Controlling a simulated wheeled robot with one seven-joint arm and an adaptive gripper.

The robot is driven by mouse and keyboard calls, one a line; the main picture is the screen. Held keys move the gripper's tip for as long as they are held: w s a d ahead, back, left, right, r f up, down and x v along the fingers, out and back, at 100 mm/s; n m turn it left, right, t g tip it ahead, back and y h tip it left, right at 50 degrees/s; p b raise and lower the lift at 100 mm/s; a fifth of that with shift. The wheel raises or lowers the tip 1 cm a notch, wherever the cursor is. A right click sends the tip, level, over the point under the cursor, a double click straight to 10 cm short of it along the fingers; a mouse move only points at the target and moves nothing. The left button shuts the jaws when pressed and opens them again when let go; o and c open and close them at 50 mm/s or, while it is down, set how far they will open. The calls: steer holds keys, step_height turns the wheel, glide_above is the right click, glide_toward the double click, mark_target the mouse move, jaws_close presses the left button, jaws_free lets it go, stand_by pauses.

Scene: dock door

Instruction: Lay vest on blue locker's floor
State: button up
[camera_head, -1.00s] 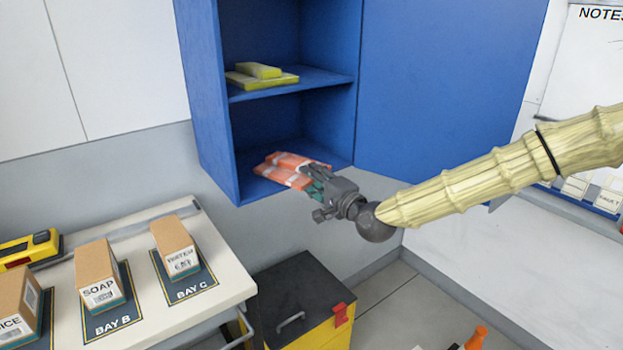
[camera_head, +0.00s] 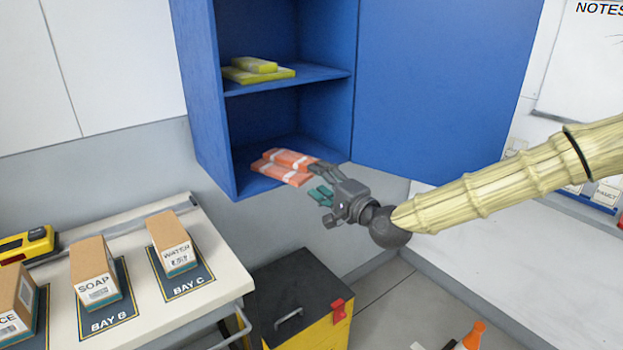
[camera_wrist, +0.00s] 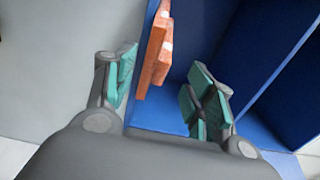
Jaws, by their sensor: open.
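The orange vest (camera_head: 284,166) with pale stripes lies folded on the floor of the blue locker (camera_head: 213,110), toward the front edge. In the wrist view the vest (camera_wrist: 155,45) is ahead of the fingers, and the bare locker floor (camera_wrist: 165,115) shows below it. My gripper (camera_head: 324,182) is open and empty, just outside the locker's front, to the right of the vest. In the wrist view its teal-padded fingers (camera_wrist: 162,90) are spread wide and hold nothing. The vest appears apart from the pads.
Yellow folded items (camera_head: 257,71) lie on the locker's shelf (camera_head: 318,78). The open blue door (camera_head: 435,90) stands to the right. Below are a black-topped yellow cabinet (camera_head: 300,290) and a table (camera_head: 203,235) with boxes (camera_head: 171,242). Open space lies in front of the locker.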

steer(key=b+v, duration=0.1)
steer(key=v, duration=0.6)
steer(key=shift+s, duration=0.2)
steer(key=shift+d, duration=0.15)
